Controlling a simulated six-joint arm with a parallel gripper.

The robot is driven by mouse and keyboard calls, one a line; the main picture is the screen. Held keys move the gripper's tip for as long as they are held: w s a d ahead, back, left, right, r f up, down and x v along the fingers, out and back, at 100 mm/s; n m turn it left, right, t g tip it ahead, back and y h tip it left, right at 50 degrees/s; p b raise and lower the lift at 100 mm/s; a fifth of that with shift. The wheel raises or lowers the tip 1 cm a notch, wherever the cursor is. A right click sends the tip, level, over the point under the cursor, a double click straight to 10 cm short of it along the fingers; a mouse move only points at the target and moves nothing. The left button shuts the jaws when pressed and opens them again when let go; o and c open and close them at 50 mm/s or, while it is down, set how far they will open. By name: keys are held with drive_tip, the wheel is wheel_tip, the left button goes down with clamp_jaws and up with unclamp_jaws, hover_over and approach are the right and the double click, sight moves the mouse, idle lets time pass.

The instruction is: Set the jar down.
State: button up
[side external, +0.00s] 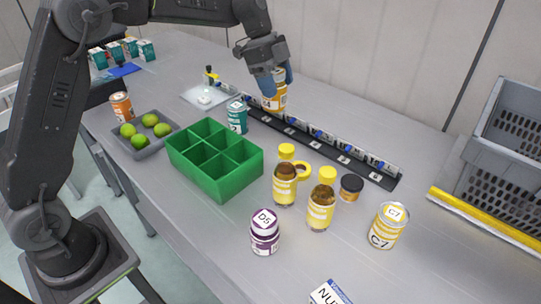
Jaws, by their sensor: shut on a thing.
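My gripper (278,82) is shut on a yellow-labelled jar (274,101) near the back of the table. Its blue fingertips sit on either side of the jar's upper part. The jar looks upright, in front of the left part of the black strip in this view. I cannot tell whether its base touches the table or hangs just above it. Part of its label is hidden by the fingers.
A green divided box (216,158) and a tray of limes (152,142) lie nearer. A black strip (323,147) runs behind.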

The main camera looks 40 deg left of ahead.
drive_tip(key=s+a, duration=0.5)
drive_tip(key=a, duration=0.7)
drive_tip(key=shift+w+d+f, duration=0.85)
drive_tip(key=shift+d+f, duration=0.95)
drive_tip(key=shift+f, duration=0.9)
drive_tip(key=shift+w+d+f, duration=0.85)
drive_tip(key=shift+d+f, duration=0.9)
drive_tip(key=shift+f, duration=0.95)
drive_tip(key=shift+w+d+f, duration=0.85)
drive_tip(key=shift+d+f, duration=0.95)
drive_tip(key=shift+f, duration=0.9)
drive_tip(key=shift+f, duration=0.15)
drive_tip(key=o, duration=1.2)
drive_tip(key=shift+c, duration=0.2)
